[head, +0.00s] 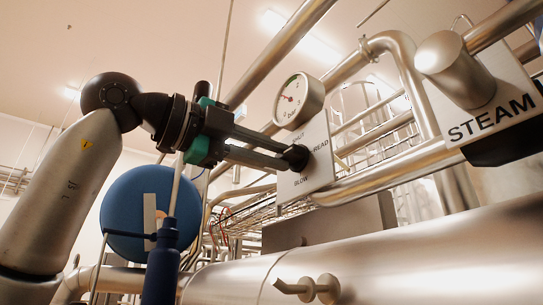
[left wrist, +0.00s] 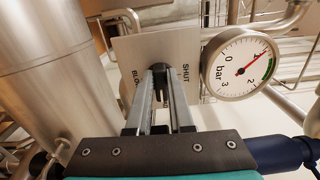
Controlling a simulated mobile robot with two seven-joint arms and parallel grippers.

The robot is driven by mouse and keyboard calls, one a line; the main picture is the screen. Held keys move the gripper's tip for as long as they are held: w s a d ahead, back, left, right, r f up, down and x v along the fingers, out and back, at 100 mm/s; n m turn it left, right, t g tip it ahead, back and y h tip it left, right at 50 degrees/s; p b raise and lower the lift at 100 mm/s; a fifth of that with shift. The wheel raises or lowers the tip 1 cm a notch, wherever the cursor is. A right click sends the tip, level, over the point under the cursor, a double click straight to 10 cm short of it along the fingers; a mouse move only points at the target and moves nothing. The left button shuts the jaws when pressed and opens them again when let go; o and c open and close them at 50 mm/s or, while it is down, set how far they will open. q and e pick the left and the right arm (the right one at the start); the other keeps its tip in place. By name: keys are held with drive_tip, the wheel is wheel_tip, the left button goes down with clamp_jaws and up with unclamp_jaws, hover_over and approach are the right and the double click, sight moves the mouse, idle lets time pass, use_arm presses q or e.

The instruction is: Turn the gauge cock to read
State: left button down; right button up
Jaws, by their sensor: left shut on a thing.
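The gauge cock is a small black knob (head: 296,157) in front of a metal plate (head: 318,165) lettered SHUT, READ and BLOW. My left gripper (head: 290,158) reaches in from the left, its two long fingers shut on the knob. In the left wrist view the fingers (left wrist: 160,80) close around the black cock (left wrist: 158,52), partly hiding it. SHUT is to its right and BLOW to its left there. The round pressure gauge (head: 298,101) sits above the plate; in the left wrist view its dial (left wrist: 240,64) has a red needle pointing near the 1. My right gripper is not in view.
A large STEAM sign (head: 500,110) and a metal cylinder (head: 441,57) are at the right. Bent steel pipes (head: 395,172) run close to the plate. A large horizontal vessel (head: 430,255) with a small fitting (head: 308,288) lies below. A blue disc (head: 135,205) is at lower left.

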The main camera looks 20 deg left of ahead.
use_arm(q)
drive_tip(key=shift+n, duration=0.3)
drive_tip(key=c, duration=0.8)
unclamp_jaws()
drive_tip(key=shift+a, duration=0.1)
drive_tip(key=b+v, duration=0.1)
drive_tip(key=v, duration=1.4)
drive_tip(key=shift+b, duration=0.4)
